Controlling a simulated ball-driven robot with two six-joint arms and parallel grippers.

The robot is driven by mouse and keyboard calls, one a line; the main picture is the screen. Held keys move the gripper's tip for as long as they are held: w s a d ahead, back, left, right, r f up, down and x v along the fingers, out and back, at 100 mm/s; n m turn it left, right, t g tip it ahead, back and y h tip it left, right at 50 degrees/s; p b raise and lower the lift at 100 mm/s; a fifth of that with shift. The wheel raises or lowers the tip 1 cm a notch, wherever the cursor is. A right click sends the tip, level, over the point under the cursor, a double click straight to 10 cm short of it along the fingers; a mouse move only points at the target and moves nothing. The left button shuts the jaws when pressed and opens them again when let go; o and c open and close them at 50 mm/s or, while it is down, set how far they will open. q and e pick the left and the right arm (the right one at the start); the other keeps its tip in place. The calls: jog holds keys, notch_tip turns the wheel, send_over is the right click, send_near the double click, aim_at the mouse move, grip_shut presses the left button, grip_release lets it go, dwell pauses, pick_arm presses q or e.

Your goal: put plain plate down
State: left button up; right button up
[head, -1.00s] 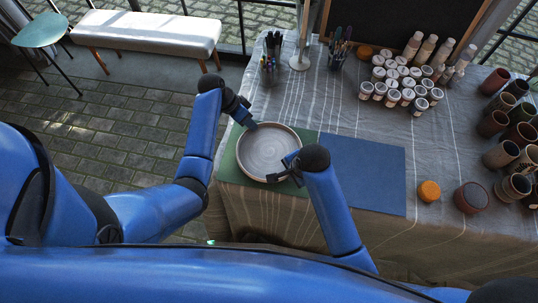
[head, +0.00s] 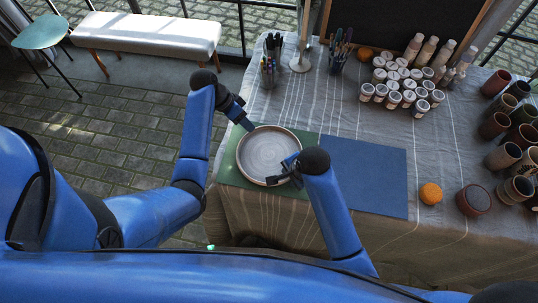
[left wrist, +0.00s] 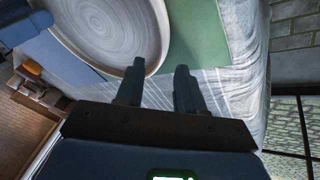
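The plain plate (head: 265,152), round and pale grey-beige with a raised rim, appears to lie flat on the green mat (head: 228,172). It also shows in the left wrist view (left wrist: 105,25). My left gripper (head: 247,123) is at the plate's far left edge. In the left wrist view my left gripper (left wrist: 160,78) has its fingers apart with nothing clamped between them, one finger close to the rim. My right gripper (head: 279,177) is at the plate's near right rim; its wrist hides part of it, and I cannot tell whether its fingers are closed on the rim.
A blue mat (head: 365,178) lies clear to the right. An orange ball-like item (head: 430,193) and a brown pot (head: 473,200) stand beyond it. White paint jars (head: 405,85), brush cups (head: 338,60) and several brown cups (head: 503,155) stand farther back and right.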

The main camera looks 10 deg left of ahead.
jog(key=shift+d, duration=0.1)
pick_arm(q)
jog(key=v, duration=0.8)
jog(key=shift+r, duration=0.25)
pick_arm(e)
jog(key=v, duration=1.2)
pick_arm(q)
jog(key=shift+d, duration=0.15)
